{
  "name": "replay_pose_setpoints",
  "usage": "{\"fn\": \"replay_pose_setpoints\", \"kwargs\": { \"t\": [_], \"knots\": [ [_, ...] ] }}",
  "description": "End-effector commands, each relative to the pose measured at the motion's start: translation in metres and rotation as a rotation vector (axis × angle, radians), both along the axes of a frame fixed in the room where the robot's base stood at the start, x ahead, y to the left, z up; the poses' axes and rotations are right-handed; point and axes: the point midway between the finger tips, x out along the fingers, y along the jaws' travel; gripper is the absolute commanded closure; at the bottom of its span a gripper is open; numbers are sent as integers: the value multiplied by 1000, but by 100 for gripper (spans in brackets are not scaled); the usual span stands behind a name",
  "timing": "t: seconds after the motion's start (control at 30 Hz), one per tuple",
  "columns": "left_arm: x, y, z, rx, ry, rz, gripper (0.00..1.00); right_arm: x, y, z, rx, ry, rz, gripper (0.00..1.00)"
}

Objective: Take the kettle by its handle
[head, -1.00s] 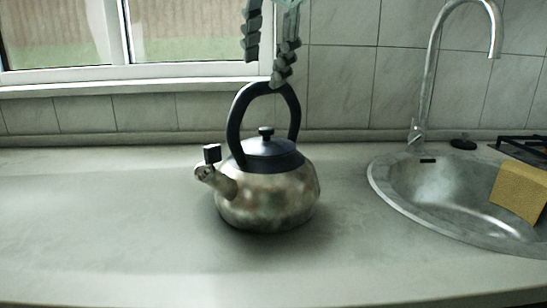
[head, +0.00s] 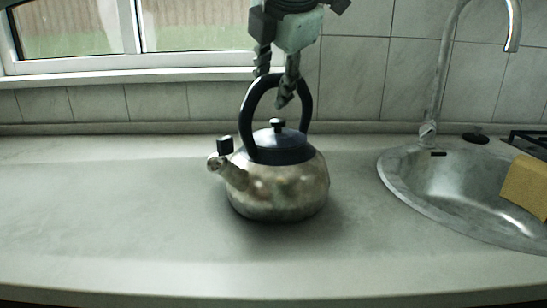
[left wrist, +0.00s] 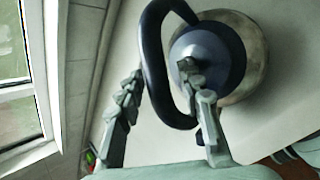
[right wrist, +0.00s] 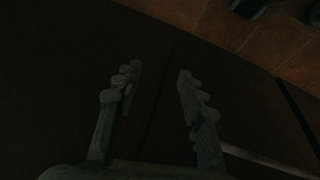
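The kettle (head: 278,188) stands upright on the counter, with a mottled steel body, dark lid and short spout to the left. Its tall black handle (head: 246,112) arches over the lid. My left gripper (head: 273,90) is above the kettle at the top of the handle, fingers pointing down and apart. In the left wrist view the handle (left wrist: 153,60) passes between the spread fingers of the left gripper (left wrist: 165,85), and the kettle body (left wrist: 252,55) lies beyond. The right gripper (right wrist: 157,85) is open and empty in its dark wrist view, away from the kettle.
The counter (head: 110,220) is clear left of the kettle. A steel sink (head: 440,190) with a tall tap (head: 437,90) is at the right, with a yellow sponge (head: 525,185) at its edge. A tiled wall and window sill (head: 120,78) are behind.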

Motion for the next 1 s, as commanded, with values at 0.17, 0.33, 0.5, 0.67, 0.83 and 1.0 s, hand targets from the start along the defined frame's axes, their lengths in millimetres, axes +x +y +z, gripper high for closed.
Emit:
{"fn": "replay_pose_setpoints", "kwargs": {
  "t": [0.17,0.33,0.5,0.67,0.83,1.0],
  "knots": [
    [0,0,0,0,0,0,90,0,0,0,-1,1,0,60],
    [0,0,0,0,0,0,100,0,0,0,-1,0,0,60],
    [0,0,0,0,0,0,100,0,0,1,-1,-1,-1,60],
    [0,0,4,-3,-8,1,100,1,0,2,-1,-3,0,60],
    [0,0,4,-3,-7,0,100,1,-1,2,-3,-3,1,60],
    [0,0,6,-3,-8,1,100,1,-2,2,-4,-3,1,60]
  ]
}}
